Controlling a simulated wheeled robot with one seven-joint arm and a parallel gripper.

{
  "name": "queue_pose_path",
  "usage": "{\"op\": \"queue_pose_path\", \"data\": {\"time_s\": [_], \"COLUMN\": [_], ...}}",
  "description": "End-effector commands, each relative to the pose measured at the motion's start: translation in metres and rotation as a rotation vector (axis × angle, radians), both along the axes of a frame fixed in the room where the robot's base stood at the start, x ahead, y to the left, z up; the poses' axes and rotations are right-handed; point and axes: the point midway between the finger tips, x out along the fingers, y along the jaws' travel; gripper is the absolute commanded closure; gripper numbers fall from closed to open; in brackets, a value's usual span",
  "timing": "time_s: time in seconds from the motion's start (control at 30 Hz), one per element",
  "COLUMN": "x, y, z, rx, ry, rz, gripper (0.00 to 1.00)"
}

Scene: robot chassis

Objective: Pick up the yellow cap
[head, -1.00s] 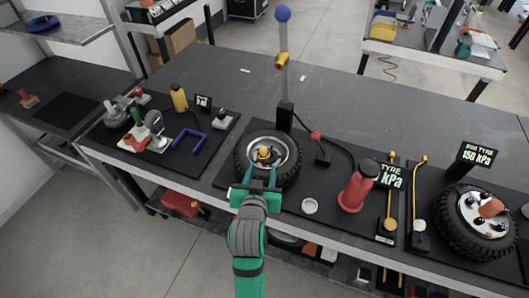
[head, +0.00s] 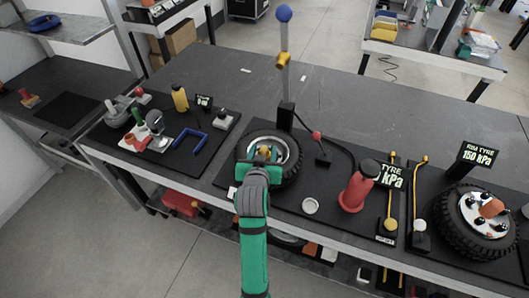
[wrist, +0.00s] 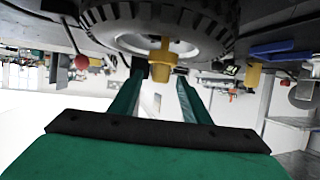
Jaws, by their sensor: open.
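The yellow cap (head: 265,151) sits at the hub of the tyre (head: 292,172) lying on the black mat. In the wrist view the cap (wrist: 161,67) shows in the middle, close to the tips of my gripper's two green fingers. My gripper (head: 262,157) is over the wheel, its fingers open to either side of the cap in the picture. Nothing is held. Part of the cap is hidden by the gripper in the head view, and I cannot tell whether the fingers touch it.
An upright lever with a blue ball (head: 284,14) stands just behind the wheel. A second wheel (head: 455,225) lies farther right. A blue U-shaped handle (head: 190,138) is to the left.

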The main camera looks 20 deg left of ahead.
Motion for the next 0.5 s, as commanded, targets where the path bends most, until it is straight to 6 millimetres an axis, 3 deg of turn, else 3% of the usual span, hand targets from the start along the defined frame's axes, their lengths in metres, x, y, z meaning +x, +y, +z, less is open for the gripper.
{"op": "queue_pose_path", "data": {"time_s": [0.17,0.43,0.5], "x": [0.017,0.018,0.017], "y": [0.004,0.008,0.01], "z": [-0.007,-0.008,-0.008], "rx": [0.0,0.0,0.0], "ry": [0.0,0.0,0.0], "rz": [0.001,0.005,0.009], "gripper": [0.57,0.57,0.71]}}
